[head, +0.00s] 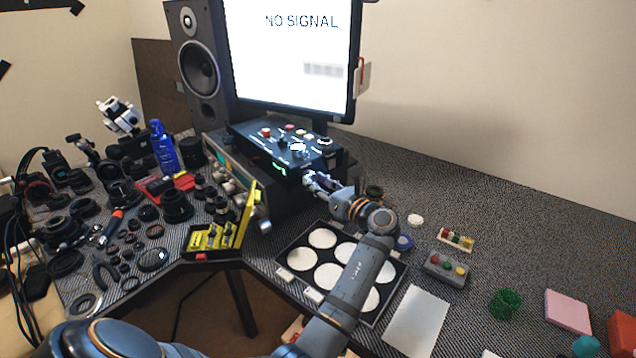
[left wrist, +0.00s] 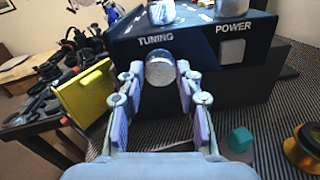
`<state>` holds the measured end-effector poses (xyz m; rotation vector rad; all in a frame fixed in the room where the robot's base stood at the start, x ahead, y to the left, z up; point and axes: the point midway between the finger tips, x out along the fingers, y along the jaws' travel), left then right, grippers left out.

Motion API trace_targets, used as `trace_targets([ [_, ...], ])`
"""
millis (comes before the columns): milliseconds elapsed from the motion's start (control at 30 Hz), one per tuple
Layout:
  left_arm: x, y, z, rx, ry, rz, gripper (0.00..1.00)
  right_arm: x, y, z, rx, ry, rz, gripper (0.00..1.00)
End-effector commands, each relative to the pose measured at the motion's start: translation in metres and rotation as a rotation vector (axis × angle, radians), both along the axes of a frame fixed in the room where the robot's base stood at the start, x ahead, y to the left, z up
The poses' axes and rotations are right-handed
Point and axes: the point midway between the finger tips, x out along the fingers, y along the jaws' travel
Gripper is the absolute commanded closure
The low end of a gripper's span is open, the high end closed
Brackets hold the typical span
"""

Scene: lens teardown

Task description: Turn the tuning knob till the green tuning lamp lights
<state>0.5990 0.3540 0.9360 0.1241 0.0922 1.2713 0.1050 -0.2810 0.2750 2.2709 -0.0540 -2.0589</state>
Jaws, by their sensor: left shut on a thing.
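The tuning knob (left wrist: 160,70) is a pale, round, shiny knob on the front of a black control box (head: 262,143), under the word TUNING. The box also shows in the left wrist view (left wrist: 203,50). My left gripper (head: 318,182) reaches the box's front; in the left wrist view its fingers (left wrist: 158,88) are shut on the knob, one pad on each side. In the head view the gripper hides the knob. A small green glowing mark (head: 279,168) shows on the box's front; I cannot tell whether it is the tuning lamp. My right gripper is not in view.
The monitor (head: 290,55) reads NO SIGNAL. A square POWER button (left wrist: 232,50) sits right of the knob. A yellow holder (head: 222,235) stands left of the box, and a tray with white discs (head: 285,275) lies under my arm. The right of the table holds scattered small things.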

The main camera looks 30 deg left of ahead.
Motion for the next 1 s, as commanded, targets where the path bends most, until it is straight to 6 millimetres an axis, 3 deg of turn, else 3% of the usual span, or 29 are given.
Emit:
trace_targets([
  [300,-0.0004,0.0002,0.0011,-0.043,-0.142,0.001,0.97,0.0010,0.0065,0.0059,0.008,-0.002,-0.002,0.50],
  [700,-0.0008,0.0003,-0.0002,-0.118,-0.387,0.001,0.97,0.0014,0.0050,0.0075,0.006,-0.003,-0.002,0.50],
  [1000,-0.0009,0.0004,-0.0003,-0.146,-0.477,0.001,0.97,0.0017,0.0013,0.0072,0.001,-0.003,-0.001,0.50],
])
